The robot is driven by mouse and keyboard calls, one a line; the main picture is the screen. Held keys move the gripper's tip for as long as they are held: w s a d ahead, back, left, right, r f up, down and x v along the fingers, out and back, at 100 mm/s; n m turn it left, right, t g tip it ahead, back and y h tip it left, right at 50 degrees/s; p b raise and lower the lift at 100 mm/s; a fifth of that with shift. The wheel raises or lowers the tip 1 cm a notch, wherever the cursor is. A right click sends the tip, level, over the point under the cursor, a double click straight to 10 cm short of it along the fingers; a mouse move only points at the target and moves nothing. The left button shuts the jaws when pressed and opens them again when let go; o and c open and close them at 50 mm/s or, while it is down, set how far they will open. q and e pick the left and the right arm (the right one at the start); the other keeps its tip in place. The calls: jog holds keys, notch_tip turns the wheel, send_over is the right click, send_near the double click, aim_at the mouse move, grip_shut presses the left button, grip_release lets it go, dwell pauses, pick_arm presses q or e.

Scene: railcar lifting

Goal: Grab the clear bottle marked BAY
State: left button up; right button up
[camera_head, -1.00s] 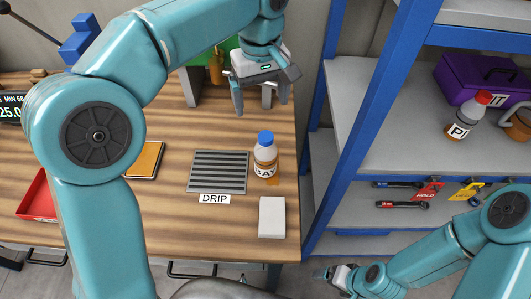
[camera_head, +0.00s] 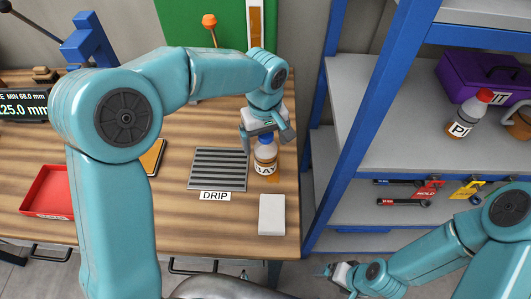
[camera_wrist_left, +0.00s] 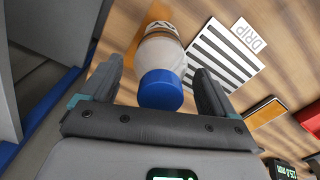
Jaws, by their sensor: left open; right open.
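The clear bottle marked BAY (camera_head: 266,168), with orange liquid and a blue cap, stands on the wooden bench to the right of the drip grating. My left gripper (camera_head: 266,138) is open over its top, hiding part of the cap in the head view. In the left wrist view, the bottle (camera_wrist_left: 160,52) and its blue cap lie between the spread fingers of my left gripper (camera_wrist_left: 163,85), with visible space on both sides. My right gripper (camera_head: 338,272) is low beside the shelf, open and away from the bottle.
The drip grating (camera_head: 218,168) and a white block (camera_head: 272,214) lie close to the bottle. A blue shelf upright (camera_head: 365,130) rises to the right. Another bottle with a red cap (camera_head: 468,116) and a purple box (camera_head: 485,82) stand on the shelf.

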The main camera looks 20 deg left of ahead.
pick_arm(q)
jog(key=shift+w+d, duration=0.1)
jog(key=shift+s, duration=0.2)
jog(key=c, duration=1.2)
jog(key=shift+c, duration=1.4)
jog(key=shift+w, duration=0.2)
jog(key=shift+r, duration=0.1)
